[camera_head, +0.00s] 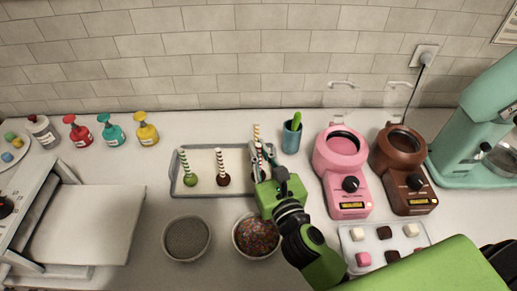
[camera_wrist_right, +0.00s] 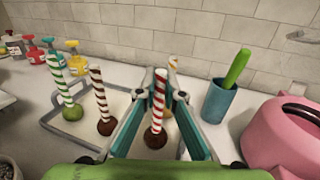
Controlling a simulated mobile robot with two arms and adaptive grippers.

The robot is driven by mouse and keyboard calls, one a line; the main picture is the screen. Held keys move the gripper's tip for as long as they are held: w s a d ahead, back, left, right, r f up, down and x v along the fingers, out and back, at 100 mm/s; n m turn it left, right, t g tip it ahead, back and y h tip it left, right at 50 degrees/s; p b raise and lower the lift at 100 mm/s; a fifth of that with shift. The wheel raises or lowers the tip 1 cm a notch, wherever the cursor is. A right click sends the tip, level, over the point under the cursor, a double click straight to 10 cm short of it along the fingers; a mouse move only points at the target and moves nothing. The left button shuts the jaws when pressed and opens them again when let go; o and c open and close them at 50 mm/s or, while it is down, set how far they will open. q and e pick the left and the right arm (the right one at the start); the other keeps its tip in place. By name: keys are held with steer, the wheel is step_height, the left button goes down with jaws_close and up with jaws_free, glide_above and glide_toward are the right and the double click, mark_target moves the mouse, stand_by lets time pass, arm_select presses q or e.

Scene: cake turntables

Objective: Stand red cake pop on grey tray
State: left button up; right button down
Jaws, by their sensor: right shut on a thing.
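The grey tray (camera_head: 175,184) lies at the middle of the counter, with a pale floor. My right gripper (camera_head: 259,163) is over its right end, shut on the red cake pop. In the right wrist view, the red cake pop (camera_wrist_right: 155,137) has a dark reddish ball and an upright red-and-white striped stick between the fingers (camera_wrist_right: 161,97). Its ball is low; I cannot tell whether it touches the tray. A green cake pop (camera_head: 190,179) and a brown one (camera_head: 222,180) stand upright on the tray. An orange-striped cake pop (camera_wrist_right: 172,105) stands behind the red one, partly hidden. My left gripper is out of view.
A teal cup (camera_head: 291,139) with a green-handled tool stands right of the tray. A pink melter (camera_head: 342,170) and a brown melter (camera_head: 402,170) are farther right. A grey bowl (camera_head: 186,238) and a sprinkle bowl (camera_head: 256,236) sit in front. Bottles (camera_head: 110,133) line the back left.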

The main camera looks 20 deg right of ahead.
steer(key=shift+f, duration=0.1)
steer(key=shift+f+b, duration=0.55)
steer(key=shift+f, duration=0.05)
steer(key=c, duration=2.1)
jaws_free()
steer(key=shift+s+d+r, duration=0.1)
steer(key=shift+s, duration=2.9)
steer(key=shift+s+d, duration=0.1)
steer(key=shift+s, duration=2.9)
